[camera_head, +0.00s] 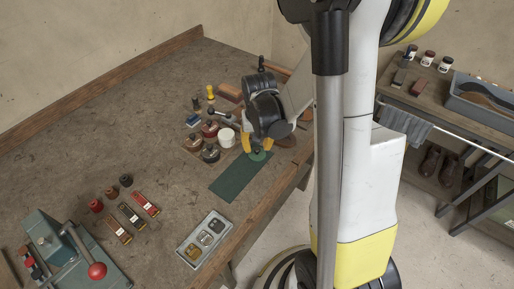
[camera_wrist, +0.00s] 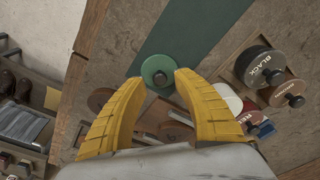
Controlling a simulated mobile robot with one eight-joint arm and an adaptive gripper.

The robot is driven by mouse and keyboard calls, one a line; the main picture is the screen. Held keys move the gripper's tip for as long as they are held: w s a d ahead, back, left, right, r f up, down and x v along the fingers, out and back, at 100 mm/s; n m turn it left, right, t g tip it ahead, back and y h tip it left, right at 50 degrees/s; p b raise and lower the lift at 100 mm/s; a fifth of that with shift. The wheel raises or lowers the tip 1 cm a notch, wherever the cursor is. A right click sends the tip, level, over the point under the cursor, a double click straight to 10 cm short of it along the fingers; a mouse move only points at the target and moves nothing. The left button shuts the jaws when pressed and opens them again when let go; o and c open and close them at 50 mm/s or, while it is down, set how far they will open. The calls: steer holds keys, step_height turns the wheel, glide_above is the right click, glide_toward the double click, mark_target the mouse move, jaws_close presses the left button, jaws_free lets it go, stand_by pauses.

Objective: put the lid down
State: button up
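The green lid (camera_wrist: 151,66) has a dark knob facing the wrist camera and appears to lie flat at the end of the dark green mat (camera_wrist: 183,25). In the head view the lid (camera_head: 258,156) shows at the mat's far end, just under my yellow fingers. My gripper (camera_wrist: 160,76) is open, with a fingertip on each side of the lid and clear gaps to the knob. Lidded tins stand beside it: a black-labelled one (camera_wrist: 258,66), a brown one (camera_wrist: 288,92) and a red one (camera_wrist: 249,116). My arm hides part of the bench beyond.
A white jar (camera_head: 227,138) stands close to the tins. A grey tray (camera_head: 204,240) lies near the bench front edge, with small boxes (camera_head: 132,216) and a lever machine (camera_head: 70,255) to the left. The mat's middle is bare. A shelf unit (camera_head: 440,100) stands at right.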

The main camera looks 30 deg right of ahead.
mark_target(258, 158)
step_height(258, 158, up, 9)
steer(key=s+p, duration=0.1)
steer(key=p, duration=0.2)
steer(key=s+a+r+n+t, duration=0.5)
steer(key=s+a+r, duration=0.4)
steer(key=a+r, duration=0.4)
steer(key=shift+s+a+r+t+y, duration=0.2)
steer(key=shift+s+t+y, duration=0.1)
steer(key=shift+t, duration=0.2)
step_height(258, 158, down, 4)
steer(key=b, duration=0.3)
steer(key=shift+r+b, duration=0.15)
steer(key=shift+b, duration=0.25)
